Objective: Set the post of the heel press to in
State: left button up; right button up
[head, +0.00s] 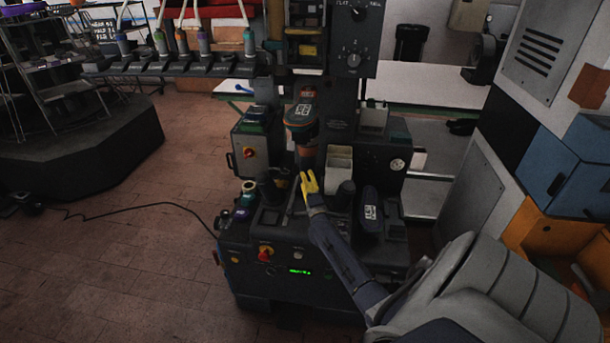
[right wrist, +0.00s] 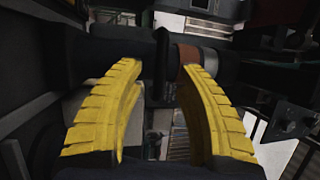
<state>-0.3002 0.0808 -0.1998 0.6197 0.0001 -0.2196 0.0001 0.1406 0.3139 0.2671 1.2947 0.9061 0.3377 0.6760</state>
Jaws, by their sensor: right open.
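The heel press (head: 320,225) is a dark machine in the middle of the head view. A dark, round-headed part with an orange band (head: 301,115) stands over its work area; I take it to be the post, but cannot be sure. A brown section (head: 306,157) shows below it. My right gripper (head: 309,180) has yellow fingers, open, just below and in front of that section. In the right wrist view the open fingers (right wrist: 158,72) have a visible gap between them. A dark bar with brown and grey bands (right wrist: 197,55) lies beyond the tips; contact cannot be told. My left gripper is not in view.
Cream bins (head: 339,165) stand right of my gripper. A red knob (head: 265,252) and green display (head: 299,271) are on the press front. A dark handheld device (head: 370,212) lies at its right. Open brick floor (head: 130,215) is at the left.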

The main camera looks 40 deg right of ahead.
jog(key=v, duration=0.7)
jog(key=shift+s+a, duration=0.2)
jog(key=shift+s, duration=0.1)
